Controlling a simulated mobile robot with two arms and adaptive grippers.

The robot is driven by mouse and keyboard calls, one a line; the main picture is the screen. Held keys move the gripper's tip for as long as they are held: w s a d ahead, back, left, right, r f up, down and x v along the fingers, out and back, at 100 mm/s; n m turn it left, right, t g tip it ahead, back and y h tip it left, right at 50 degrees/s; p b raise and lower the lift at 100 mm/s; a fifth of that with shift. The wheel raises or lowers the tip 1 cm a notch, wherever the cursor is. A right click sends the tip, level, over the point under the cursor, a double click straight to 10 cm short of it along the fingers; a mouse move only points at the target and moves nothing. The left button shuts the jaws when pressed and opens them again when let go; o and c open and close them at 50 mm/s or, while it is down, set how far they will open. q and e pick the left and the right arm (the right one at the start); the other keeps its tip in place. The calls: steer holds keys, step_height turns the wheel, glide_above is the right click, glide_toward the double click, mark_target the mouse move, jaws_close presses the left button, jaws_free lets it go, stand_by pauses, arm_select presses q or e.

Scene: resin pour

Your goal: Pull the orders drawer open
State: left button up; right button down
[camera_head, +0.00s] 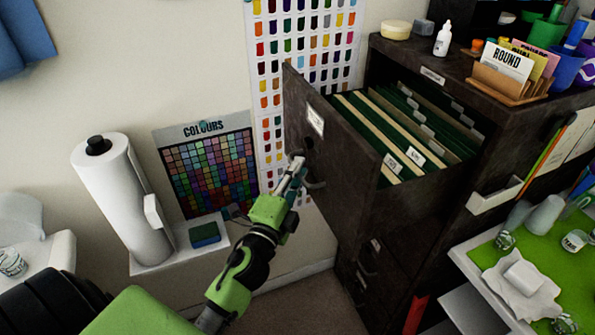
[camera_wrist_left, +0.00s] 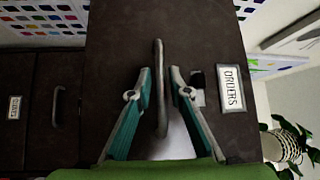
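The orders drawer (camera_head: 345,150) is the dark top drawer of the cabinet. It stands pulled well out, with green and cream folders (camera_head: 405,140) showing inside. The white ORDERS label (camera_wrist_left: 231,88) is on its front in the left wrist view. My left gripper (camera_head: 296,168) is at the drawer front. In the left wrist view, its two fingers (camera_wrist_left: 160,80) are apart, one on each side of the upright-looking metal handle (camera_wrist_left: 160,110). Gaps show between the handle and both fingers. My right gripper is not in view.
A paper roll (camera_head: 121,195) stands on a small wall shelf left of my arm. A worktable with a green mat (camera_head: 560,260) is at the right. A bottle (camera_head: 442,40) and card holder (camera_head: 505,85) stand on the cabinet. Bare floor shows below the drawer.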

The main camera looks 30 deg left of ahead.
arm_select(q)
steer(key=s+d+f, duration=0.1)
steer(key=s, duration=0.6)
steer(key=shift+s, duration=0.15)
stand_by(0.6)
steer(key=s+d+f+n+g+h, duration=0.1)
steer(key=s+d+f+n+g, duration=0.15)
steer(key=f, duration=1.05)
steer(key=s+d+f+n+g+h, duration=0.1)
steer(key=s+d+f+n+g, duration=0.15)
steer(key=f, duration=1.15)
steer(key=s+d+f+n+g, duration=0.2)
steer(key=s+f+g, duration=0.15)
steer(key=f, duration=0.95)
steer(key=s+f+n+g, duration=0.2)
steer(key=s+f+g, duration=0.3)
steer(key=s+f, duration=0.85)
steer(key=s+a+f+n+g, duration=0.1)
steer(key=s+f, duration=0.3)
steer(key=s, duration=0.5)
steer(key=s+a+f+n+g, duration=0.1)
steer(key=s+f+n+g, duration=0.1)
steer(key=s, duration=0.7)
step_height(320, 180, down, 3)
steer(key=shift+s+r+n+g+h+b, duration=0.2)
steer(key=shift+n+g+h+b, duration=0.1)
steer(key=shift+g, duration=0.55)
